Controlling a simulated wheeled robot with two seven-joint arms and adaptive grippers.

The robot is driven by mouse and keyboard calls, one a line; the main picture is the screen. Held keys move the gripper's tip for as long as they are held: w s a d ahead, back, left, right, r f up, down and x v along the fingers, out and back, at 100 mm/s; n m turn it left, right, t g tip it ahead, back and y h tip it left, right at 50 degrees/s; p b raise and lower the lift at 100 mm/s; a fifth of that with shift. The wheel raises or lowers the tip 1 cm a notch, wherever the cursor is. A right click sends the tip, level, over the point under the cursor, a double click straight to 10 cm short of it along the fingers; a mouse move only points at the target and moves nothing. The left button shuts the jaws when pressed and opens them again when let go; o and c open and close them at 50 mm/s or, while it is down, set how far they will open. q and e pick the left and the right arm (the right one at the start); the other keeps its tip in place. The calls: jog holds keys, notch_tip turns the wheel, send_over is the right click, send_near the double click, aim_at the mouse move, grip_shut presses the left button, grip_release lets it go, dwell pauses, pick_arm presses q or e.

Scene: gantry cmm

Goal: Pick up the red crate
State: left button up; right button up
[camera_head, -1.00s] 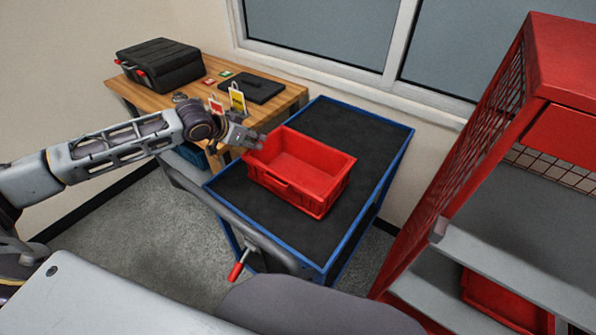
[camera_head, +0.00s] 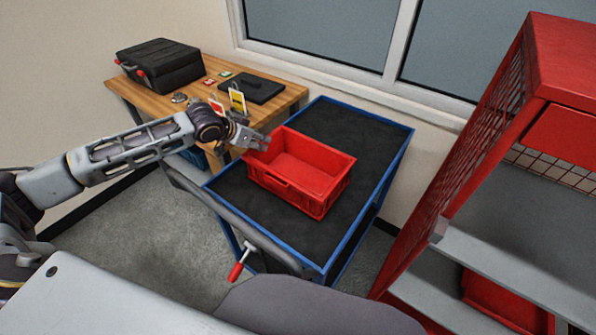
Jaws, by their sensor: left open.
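The red crate (camera_head: 304,189) is an open, empty plastic box. It sits upright on the black top of the blue-framed cart (camera_head: 349,124), near the cart's middle. My left gripper (camera_head: 264,143) is open at the crate's far left corner, close to the rim. I cannot tell whether its fingers touch the crate or straddle its wall. My right gripper is not in view.
A wooden table (camera_head: 205,93) behind the cart holds a black case (camera_head: 160,64), a black flat item (camera_head: 252,87) and small tags. A red shelf rack (camera_head: 545,60) stands at the right. The cart's handle (camera_head: 215,208) runs along its left side.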

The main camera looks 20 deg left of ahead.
pick_arm(q)
jog(key=shift+w+d+f, duration=0.25)
jog(key=shift+w+f, duration=0.2)
jog(key=shift+w, duration=0.1)
jog(key=shift+w+d+f, duration=0.15)
jog(key=shift+w+f, duration=0.3)
jog(key=shift+f, duration=0.05)
jog(key=shift+w+d+f, duration=0.1)
jog(key=shift+w+f, duration=0.15)
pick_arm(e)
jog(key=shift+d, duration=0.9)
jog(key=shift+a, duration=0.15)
